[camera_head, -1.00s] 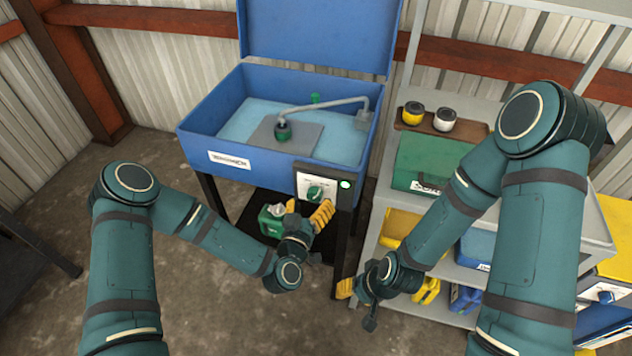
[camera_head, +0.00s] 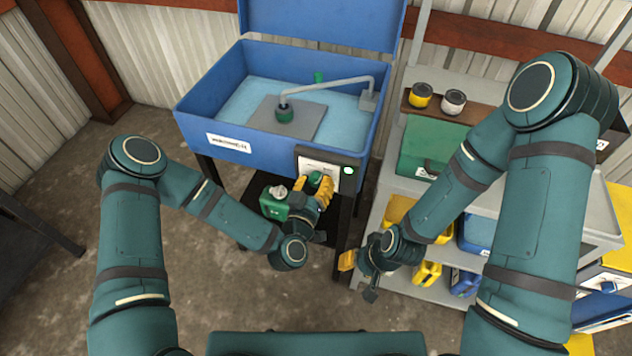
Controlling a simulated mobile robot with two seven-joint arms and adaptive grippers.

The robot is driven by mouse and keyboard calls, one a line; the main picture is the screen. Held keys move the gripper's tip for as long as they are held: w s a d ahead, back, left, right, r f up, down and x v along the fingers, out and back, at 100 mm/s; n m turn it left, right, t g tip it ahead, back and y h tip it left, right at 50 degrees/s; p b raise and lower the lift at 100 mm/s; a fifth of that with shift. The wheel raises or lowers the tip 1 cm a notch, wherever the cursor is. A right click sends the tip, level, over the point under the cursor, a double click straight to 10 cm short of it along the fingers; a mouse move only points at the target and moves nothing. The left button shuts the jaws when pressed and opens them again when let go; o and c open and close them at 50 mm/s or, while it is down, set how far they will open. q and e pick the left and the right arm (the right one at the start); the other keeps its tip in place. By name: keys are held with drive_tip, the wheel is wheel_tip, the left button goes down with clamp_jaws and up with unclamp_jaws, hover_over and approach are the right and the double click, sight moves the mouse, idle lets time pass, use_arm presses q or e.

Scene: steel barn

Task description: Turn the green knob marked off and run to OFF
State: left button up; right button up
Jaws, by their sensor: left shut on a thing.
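The green knob (camera_head: 315,179) sits on the pale control panel (camera_head: 340,172) at the front right of the blue parts washer (camera_head: 240,112). My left gripper (camera_head: 313,185), with yellow fingers, is at the panel and shut on the knob, one finger on each side. The fingers hide part of the knob and most of the panel's markings, so I cannot read where it points. My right gripper (camera_head: 347,262) is low by the shelf's left post, away from the panel. Its fingers are too small and edge-on to tell how they stand.
A round pale light (camera_head: 348,171) shows on the panel's right. A green can (camera_head: 274,203) stands on the lower shelf beside my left gripper. A grey shelf rack (camera_head: 400,285) with a green box (camera_head: 428,145) and several containers stands at right. Concrete floor is open at left.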

use_arm(q)
drive_tip(key=shift+n, duration=0.5)
drive_tip(key=n+b, duration=0.1)
drive_tip(key=n, duration=0.1)
drive_tip(key=shift+n, duration=0.4)
drive_tip(key=n+b, duration=0.1)
drive_tip(key=n, duration=0.2)
drive_tip(key=shift+n, duration=0.4)
drive_tip(key=n, duration=0.3)
drive_tip(key=shift+d+r+n+b, duration=0.15)
drive_tip(key=shift+n+b, duration=0.15)
drive_tip(key=shift+n, duration=1.4)
drive_tip(key=o, duration=1.2)
